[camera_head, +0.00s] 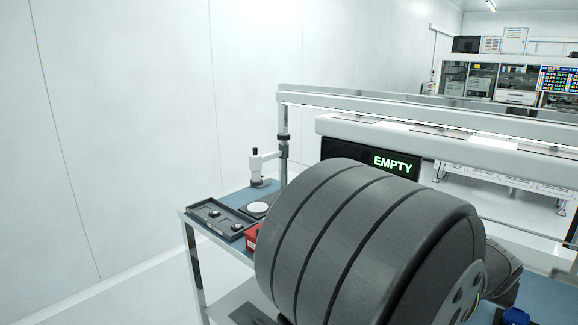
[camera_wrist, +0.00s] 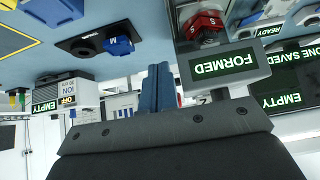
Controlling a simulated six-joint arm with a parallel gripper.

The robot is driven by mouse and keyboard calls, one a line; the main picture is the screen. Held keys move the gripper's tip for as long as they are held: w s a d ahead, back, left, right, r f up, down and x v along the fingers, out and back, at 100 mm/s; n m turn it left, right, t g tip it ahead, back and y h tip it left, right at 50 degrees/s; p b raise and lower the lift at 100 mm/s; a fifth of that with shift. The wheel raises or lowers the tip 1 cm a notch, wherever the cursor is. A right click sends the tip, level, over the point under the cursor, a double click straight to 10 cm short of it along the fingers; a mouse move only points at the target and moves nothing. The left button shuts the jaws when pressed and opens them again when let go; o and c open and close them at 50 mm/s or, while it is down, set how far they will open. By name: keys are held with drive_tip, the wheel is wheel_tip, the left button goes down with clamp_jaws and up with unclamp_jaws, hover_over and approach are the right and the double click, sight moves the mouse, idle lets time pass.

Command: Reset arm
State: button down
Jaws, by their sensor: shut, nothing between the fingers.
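My gripper (camera_wrist: 158,88) shows in the wrist view as two blue fingers pressed together, with nothing between them. They rise from a dark grey palm at the bottom of the picture. The fingertips point at the blue bench top, apart from the devices around them as far as I can tell. In the head view my own large dark grey arm link fills the middle and hides my gripper and much of the bench.
In the wrist view, a FORMED display box (camera_wrist: 222,66) with a red part stands right of the fingers. A blue part (camera_wrist: 118,46) sits upper left, an EMPTY box (camera_wrist: 68,92) left. The head view shows a black tray (camera_head: 222,218), a microscope-like stand (camera_head: 258,166) and an EMPTY display (camera_head: 392,165).

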drive_tip(key=s+a+r, duration=0.5)
drive_tip(key=s+a, duration=0.1)
drive_tip(key=w+d+r+x, duration=0.1)
drive_tip(key=x, duration=1.2)
drive_tip(key=w+d+r, duration=0.1)
drive_tip(key=r, duration=0.3)
drive_tip(key=w+r+g+y, duration=0.1)
drive_tip(key=r, duration=0.4)
drive_tip(key=w+d+r+g+y, duration=0.1)
drive_tip(key=r, duration=0.4)
drive_tip(key=shift+d, duration=0.35)
drive_tip(key=s+v, duration=0.1)
drive_tip(key=v, duration=0.8)
drive_tip(key=shift+d, duration=0.4)
drive_tip(key=shift+s, duration=0.1)
drive_tip(key=c, duration=2.1)
unclamp_jaws()
